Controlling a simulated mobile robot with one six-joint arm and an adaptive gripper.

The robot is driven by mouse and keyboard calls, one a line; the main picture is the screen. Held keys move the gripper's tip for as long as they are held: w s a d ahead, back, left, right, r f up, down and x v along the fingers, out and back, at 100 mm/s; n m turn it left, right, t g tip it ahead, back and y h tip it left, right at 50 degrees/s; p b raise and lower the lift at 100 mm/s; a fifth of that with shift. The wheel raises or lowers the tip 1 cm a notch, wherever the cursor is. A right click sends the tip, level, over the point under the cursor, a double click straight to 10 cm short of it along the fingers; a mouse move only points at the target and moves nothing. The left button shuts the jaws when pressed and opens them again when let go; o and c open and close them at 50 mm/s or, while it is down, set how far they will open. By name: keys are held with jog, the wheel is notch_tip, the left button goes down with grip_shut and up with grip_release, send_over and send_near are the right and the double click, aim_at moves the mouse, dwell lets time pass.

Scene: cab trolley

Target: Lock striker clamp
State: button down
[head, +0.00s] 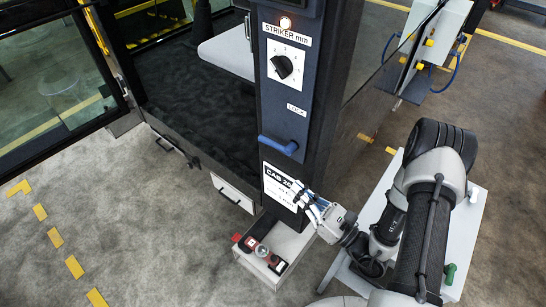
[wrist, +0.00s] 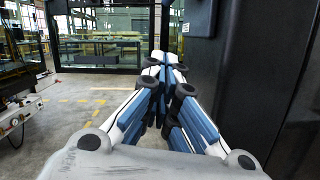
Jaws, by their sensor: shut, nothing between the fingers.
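The striker panel is on a dark upright post (head: 318,110). It has a "STRIKER mm" dial with a black knob (head: 284,67) and a lit lamp (head: 285,23) above it. Below the "LOCK" label (head: 297,109), a blue lever (head: 278,146) lies nearly level, slightly lower at its right end. My gripper (head: 299,188) is beside the post's lower part, near the white "CAB" sign (head: 278,186), below the lever and apart from it. In the wrist view my gripper (wrist: 165,60) has its fingers together, with nothing seen between them. I cannot clearly make out the lever there.
A low white box (head: 275,250) with red and dark parts stands at the post's foot. An open glazed cab door (head: 60,85) is at left. In the wrist view the dark post (wrist: 225,75) is close on the right; open floor (wrist: 90,100) lies left.

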aim_at(276, 143)
jog(key=w+a+r+b, duration=0.2)
jog(key=w+a+r, duration=0.4)
jog(key=w+a, duration=0.1)
dwell(0.5)
jog(key=shift+r, duration=0.1)
